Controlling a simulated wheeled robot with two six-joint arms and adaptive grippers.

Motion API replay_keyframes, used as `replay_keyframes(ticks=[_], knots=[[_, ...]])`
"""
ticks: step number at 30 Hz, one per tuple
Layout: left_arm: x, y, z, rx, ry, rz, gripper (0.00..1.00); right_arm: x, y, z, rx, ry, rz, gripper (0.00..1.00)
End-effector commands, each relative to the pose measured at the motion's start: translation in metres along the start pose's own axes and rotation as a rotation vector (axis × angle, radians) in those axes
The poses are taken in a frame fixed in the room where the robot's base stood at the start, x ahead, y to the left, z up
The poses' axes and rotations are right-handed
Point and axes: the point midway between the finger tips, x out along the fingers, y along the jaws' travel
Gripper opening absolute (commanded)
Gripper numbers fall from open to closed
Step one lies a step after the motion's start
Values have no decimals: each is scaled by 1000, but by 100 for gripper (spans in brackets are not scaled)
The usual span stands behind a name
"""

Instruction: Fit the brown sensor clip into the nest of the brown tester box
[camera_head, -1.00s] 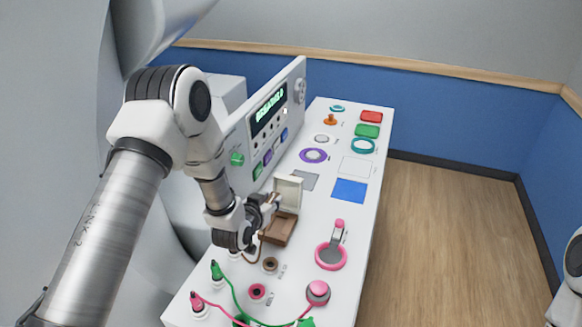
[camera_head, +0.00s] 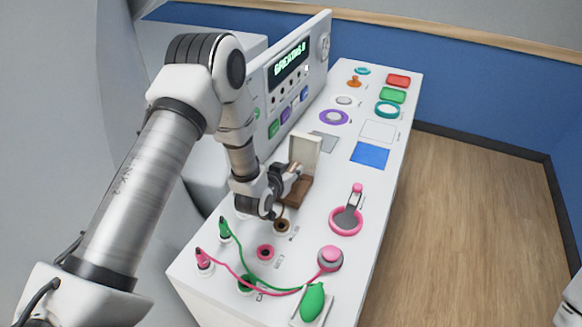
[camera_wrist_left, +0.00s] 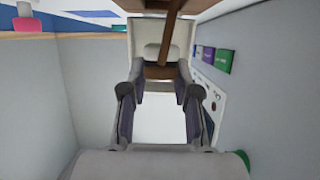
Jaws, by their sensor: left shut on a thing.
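The brown tester box (camera_head: 299,192) stands on the white bench with its pale lid (camera_head: 305,152) raised. My left gripper (camera_head: 291,173) is at the box, in front of the lid, and partly covers the box. In the left wrist view, the left gripper (camera_wrist_left: 160,84) is shut on the brown sensor clip (camera_wrist_left: 159,71), with the pale lid (camera_wrist_left: 160,35) behind it. A brown strip runs up from the clip there. The nest is hidden, and I cannot tell whether the clip touches it. The right gripper is out of view.
A panel with a lit display (camera_head: 288,70) stands along the bench's left side. A pink ring with a grey handle (camera_head: 346,219), a brown ring (camera_head: 282,227) and green and pink cables (camera_head: 240,272) lie nearer. A blue square (camera_head: 370,155) is beyond the box.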

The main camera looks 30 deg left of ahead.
Motion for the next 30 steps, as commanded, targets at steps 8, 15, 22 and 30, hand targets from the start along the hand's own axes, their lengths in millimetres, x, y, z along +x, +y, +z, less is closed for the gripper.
replay_keyframes(ticks=[8, 15, 22, 30], knots=[[6, 0, 14, 0, 0, 0, 0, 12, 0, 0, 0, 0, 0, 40], [5, 0, 13, 0, 0, 0, 0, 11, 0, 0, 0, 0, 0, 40], [1, 0, 15, 0, -1, 0, 0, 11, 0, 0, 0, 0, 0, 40], [-1, 0, 15, 0, 0, 0, 0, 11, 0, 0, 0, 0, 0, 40]])
